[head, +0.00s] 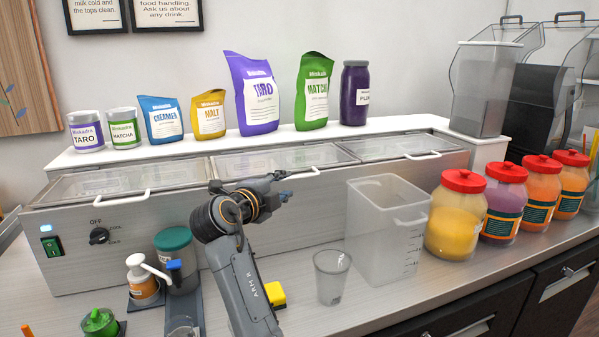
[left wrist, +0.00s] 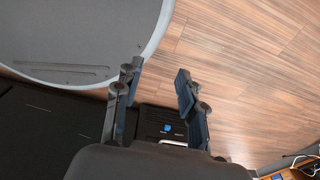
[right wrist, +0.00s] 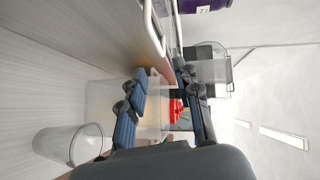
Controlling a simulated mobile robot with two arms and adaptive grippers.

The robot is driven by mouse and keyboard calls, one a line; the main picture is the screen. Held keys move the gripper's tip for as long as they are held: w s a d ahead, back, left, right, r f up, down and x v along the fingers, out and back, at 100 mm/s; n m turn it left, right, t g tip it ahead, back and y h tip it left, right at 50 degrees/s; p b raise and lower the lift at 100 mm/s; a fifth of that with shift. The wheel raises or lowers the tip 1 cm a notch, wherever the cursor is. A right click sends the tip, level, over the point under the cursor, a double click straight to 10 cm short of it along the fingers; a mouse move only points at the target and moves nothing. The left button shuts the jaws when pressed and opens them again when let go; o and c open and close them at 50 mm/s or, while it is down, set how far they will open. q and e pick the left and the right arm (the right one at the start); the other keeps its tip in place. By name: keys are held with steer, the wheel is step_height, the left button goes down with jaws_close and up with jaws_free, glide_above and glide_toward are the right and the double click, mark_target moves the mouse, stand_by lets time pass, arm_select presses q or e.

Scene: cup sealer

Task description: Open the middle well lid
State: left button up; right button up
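The middle well lid (head: 285,158) is a clear panel in a metal frame on the long steel counter unit. It lies flat and closed. Its white bar handle (head: 300,174) is on the front edge. My right gripper (head: 284,176) is at this handle, just in front of the lid. In the right wrist view, my right gripper's fingers (right wrist: 160,72) are apart, with a white handle (right wrist: 152,30) just beyond the tips. I cannot tell whether they touch it. My left gripper (left wrist: 156,74) is open and empty above the floor, outside the head view.
The left lid (head: 130,180) and right lid (head: 400,146) are closed. A clear square container (head: 385,235) and a clear cup (head: 331,275) stand right of my right arm. Red-lidded jars (head: 457,220) stand farther right. Pouches (head: 250,95) line the shelf behind the lids.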

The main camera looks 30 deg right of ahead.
mark_target(299, 177)
steer(key=p+x, duration=0.3)
steer(key=x, duration=0.7)
steer(key=shift+w, duration=0.15)
steer(key=shift+w+d+f, duration=0.1)
steer(key=shift+w+d, duration=0.05)
steer(key=shift+d, duration=0.05)
steer(key=shift+w+d+f+p, duration=0.2)
steer(key=shift+p, duration=0.1)
steer(key=shift+s, duration=0.1)
steer(key=c, duration=0.6)
arm_select(q)
step_height(299, 177, up, 4)
steer(key=shift+r, duration=0.1)
arm_select(e)
jaws_close()
steer(key=shift+a, duration=0.1)
